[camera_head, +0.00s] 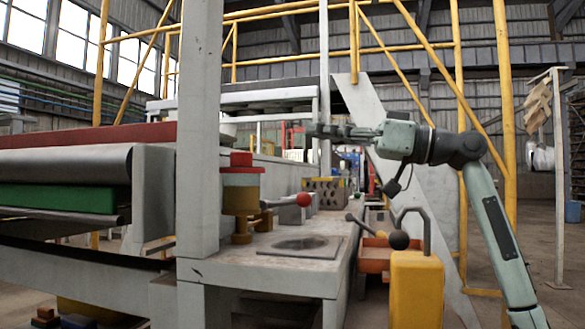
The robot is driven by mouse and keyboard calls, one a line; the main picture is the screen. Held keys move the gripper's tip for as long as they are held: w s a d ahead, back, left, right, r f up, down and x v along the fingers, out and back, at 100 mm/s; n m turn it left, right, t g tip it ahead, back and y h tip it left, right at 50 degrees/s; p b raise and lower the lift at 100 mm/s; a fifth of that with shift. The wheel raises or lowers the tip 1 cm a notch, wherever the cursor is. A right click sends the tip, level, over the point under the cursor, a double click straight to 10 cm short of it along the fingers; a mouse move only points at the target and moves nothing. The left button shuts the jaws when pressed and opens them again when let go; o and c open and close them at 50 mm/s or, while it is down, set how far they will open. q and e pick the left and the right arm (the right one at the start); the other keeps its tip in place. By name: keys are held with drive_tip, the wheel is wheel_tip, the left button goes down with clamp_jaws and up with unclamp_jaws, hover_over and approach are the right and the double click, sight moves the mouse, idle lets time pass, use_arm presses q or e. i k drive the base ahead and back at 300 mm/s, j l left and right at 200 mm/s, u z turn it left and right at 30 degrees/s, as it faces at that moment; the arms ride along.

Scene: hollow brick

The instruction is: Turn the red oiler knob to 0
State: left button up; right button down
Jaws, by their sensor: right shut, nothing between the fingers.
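The oiler (241,198) stands on the grey machine ledge, just right of a grey upright post. It has a red band, a green band and a yellow lower body. Its small red knob (241,159) sits on top. Any markings on the knob are too small to read. My right gripper (312,130) reaches in from the right on its grey-green arm. It is shut and empty, pointing left. In the picture it is above and to the right of the knob, apart from it. My left gripper is not in view.
The grey upright post (200,130) stands close left of the oiler. A lever with a red ball (304,199) is to its right.

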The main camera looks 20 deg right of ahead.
sight(236, 159)
drive_tip(key=k+l, duration=0.2)
drive_tip(key=l, duration=0.2)
drive_tip(key=k+l, duration=0.2)
drive_tip(key=l, duration=0.2)
drive_tip(key=k+l, duration=0.2)
drive_tip(key=l, duration=0.2)
